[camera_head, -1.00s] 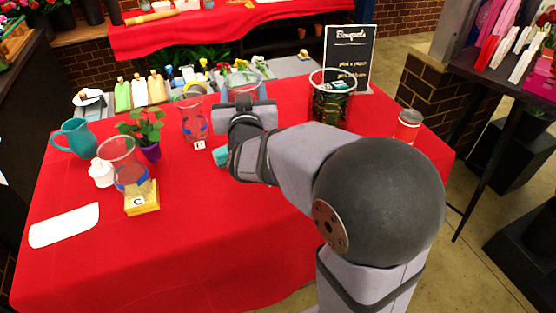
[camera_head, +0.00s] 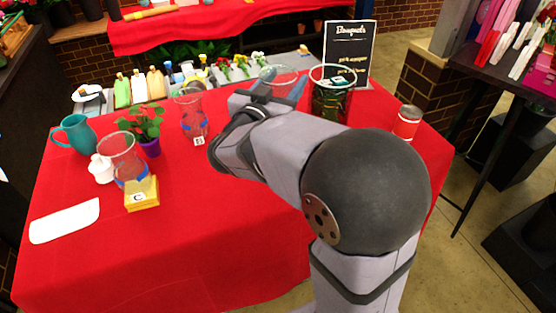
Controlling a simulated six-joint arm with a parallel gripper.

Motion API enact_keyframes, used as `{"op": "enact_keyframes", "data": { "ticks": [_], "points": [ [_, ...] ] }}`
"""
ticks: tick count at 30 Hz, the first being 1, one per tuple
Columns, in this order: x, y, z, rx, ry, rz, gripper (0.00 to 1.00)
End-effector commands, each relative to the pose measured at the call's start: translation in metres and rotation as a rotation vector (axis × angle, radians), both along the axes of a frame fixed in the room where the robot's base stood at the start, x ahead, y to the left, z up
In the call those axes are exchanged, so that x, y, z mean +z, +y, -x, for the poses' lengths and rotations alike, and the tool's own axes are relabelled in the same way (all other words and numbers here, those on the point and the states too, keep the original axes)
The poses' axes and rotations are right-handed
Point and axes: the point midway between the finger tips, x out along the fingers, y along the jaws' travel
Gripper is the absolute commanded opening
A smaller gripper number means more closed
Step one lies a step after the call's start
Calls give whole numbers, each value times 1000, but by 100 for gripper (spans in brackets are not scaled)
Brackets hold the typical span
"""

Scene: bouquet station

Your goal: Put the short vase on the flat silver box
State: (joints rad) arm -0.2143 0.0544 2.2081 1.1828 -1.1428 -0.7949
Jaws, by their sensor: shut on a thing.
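A clear glass vase (camera_head: 279,72) shows only its wide rim and upper part above my gripper (camera_head: 272,92). My gripper is near the back middle of the table, shut on this vase. My arm hides the vase's lower part and base, so I cannot tell how high it is. Another glass vase (camera_head: 192,112) with a blue band and a "B" tag stands left of my gripper. A third glass vase (camera_head: 117,153) with a blue band stands at or on a yellow block (camera_head: 142,194) tagged "C". I cannot make out the flat silver box; my arm may hide it.
A dark-green glass container (camera_head: 331,98) and a black sign (camera_head: 348,50) stand at the back right, close to the held vase. A red-and-white can (camera_head: 407,122) is at the right. A potted plant (camera_head: 147,128) and teal pitcher (camera_head: 76,134) are left. The front is clear.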

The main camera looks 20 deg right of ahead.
Motion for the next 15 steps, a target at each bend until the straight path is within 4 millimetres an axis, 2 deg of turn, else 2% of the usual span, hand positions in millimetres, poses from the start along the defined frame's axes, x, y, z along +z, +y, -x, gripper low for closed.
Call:
{"op": "enact_keyframes", "data": {
  "ticks": [2,5,15],
  "points": [
    [2,0,0,-2,-5,2,0],
    [-7,0,0,-1,-1,2,0],
    [-53,0,0,1,-1,3,0]
  ]
}}
